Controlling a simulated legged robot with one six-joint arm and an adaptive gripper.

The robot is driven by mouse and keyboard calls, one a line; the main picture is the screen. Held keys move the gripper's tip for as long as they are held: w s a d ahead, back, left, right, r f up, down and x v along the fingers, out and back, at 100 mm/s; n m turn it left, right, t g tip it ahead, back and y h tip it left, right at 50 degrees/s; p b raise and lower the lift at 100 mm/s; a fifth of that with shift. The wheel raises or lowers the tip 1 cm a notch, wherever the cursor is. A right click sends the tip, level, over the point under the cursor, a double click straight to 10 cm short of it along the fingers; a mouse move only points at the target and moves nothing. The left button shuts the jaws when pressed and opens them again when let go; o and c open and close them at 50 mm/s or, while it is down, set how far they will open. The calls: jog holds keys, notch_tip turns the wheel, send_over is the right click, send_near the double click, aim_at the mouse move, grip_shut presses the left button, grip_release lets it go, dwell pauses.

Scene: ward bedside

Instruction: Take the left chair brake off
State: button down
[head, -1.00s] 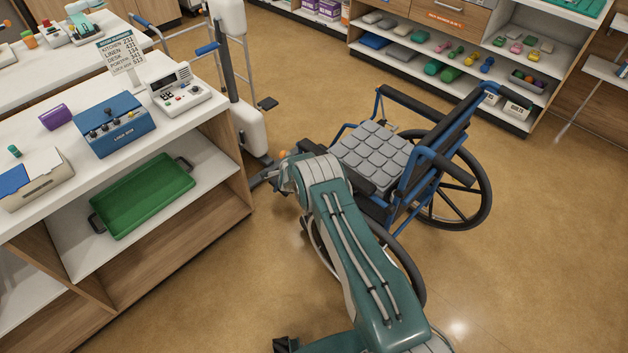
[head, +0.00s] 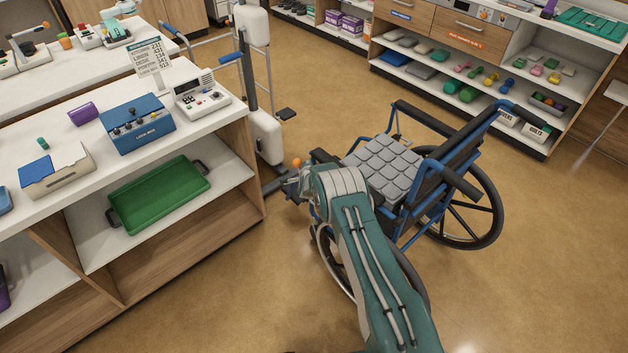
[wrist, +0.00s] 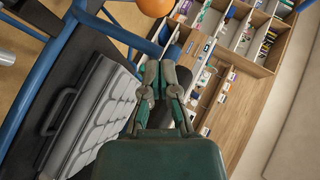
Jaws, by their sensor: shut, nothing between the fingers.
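The wheelchair (head: 425,185) has a blue frame, dark armrests and a grey padded seat (head: 385,168). It stands upright on the floor, right of my arm. An orange ball-shaped knob (head: 296,162) shows just beyond the end of my arm, on the chair's near left side. It also shows large at the top edge of the wrist view (wrist: 155,7). My gripper (wrist: 160,70) is shut and empty, with the knob past its fingertips and apart from them in the picture. The brake's lever below the knob is not clearly seen. My arm hides part of the near wheel.
A white-topped counter (head: 215,125) with a blue lock box (head: 137,123) and a green tray (head: 160,195) on its shelf stands at left. A patient lift (head: 262,135) stands behind the knob. Shelving (head: 470,75) is at the back. Floor at right is open.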

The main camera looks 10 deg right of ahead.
jog(key=v, duration=1)
jog(key=shift+w+a+r, duration=0.15)
jog(key=shift+a+r, duration=0.1)
jog(key=shift+a, duration=0.05)
jog(key=shift+d, duration=0.2)
